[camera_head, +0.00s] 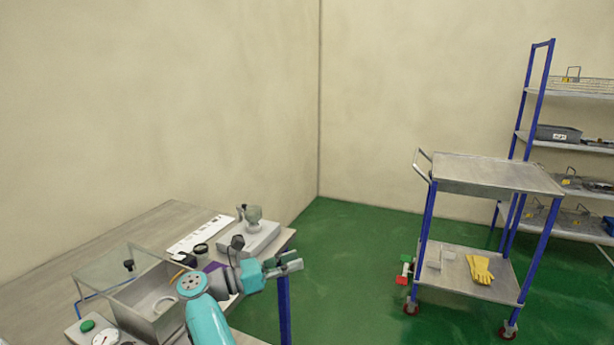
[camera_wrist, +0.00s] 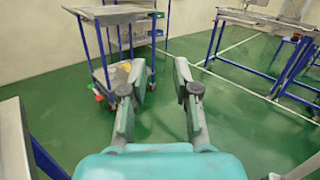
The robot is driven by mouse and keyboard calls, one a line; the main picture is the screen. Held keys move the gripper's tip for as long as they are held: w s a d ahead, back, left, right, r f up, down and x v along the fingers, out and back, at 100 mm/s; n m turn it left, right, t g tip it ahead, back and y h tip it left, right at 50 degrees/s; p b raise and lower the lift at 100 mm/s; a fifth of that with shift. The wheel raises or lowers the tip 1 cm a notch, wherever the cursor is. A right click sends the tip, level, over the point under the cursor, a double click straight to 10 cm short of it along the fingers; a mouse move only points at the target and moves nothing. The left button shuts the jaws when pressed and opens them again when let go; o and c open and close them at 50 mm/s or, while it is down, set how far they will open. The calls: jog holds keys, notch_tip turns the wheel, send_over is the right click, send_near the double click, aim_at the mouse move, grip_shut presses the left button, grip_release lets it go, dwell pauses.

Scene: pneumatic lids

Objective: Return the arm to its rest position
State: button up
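My gripper (camera_head: 289,265) is at the end of my teal arm, beside the right end of the wooden table in the head view. In the wrist view my gripper (camera_wrist: 163,82) has its two fingers spread apart, with only green floor between them. It holds nothing and points out over the floor, past the table edge. Part of the table behind my arm is hidden in the head view.
The wooden table (camera_head: 150,220) bears an open box with a clear lid (camera_head: 118,263) and a grey device (camera_head: 252,237). A blue-legged cart (camera_head: 490,172) with yellow gloves (camera_head: 480,269) stands right, before a shelf rack (camera_head: 541,90). Green floor (camera_head: 350,260) between is clear.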

jog(key=s+d+f+n+t+y, duration=0.1)
jog(key=s+d+f+n+t, duration=0.5)
jog(key=d+f, duration=0.25)
jog(key=s+d+f+n+t, duration=0.4)
jog(key=s+d+f+n, duration=0.3)
jog(key=f, duration=0.3)
jog(key=s+d+f+n+t+y, duration=0.3)
jog(key=s+n+y, duration=0.2)
jog(key=s+n, duration=0.4)
jog(key=s+d+f+n+t+y, duration=0.25)
jog(key=s+n+y, duration=0.25)
jog(key=s+n, duration=0.3)
jog(key=s+r+n+g+y, duration=0.1)
jog(key=s+n+g+y, duration=0.1)
jog(key=s+n, duration=0.4)
jog(key=s+d+r+n+g+y, duration=0.1)
jog(key=s+n, duration=0.5)
jog(key=s, duration=0.9)
jog(key=s+r+n+g+y, duration=0.3)
jog(key=s+n+g, duration=0.2)
jog(key=s, duration=0.5)
jog(key=shift+s+d+r+n+y, duration=0.15)
jog(key=shift+d+r+n+y, duration=0.15)
jog(key=shift+n, duration=0.4)
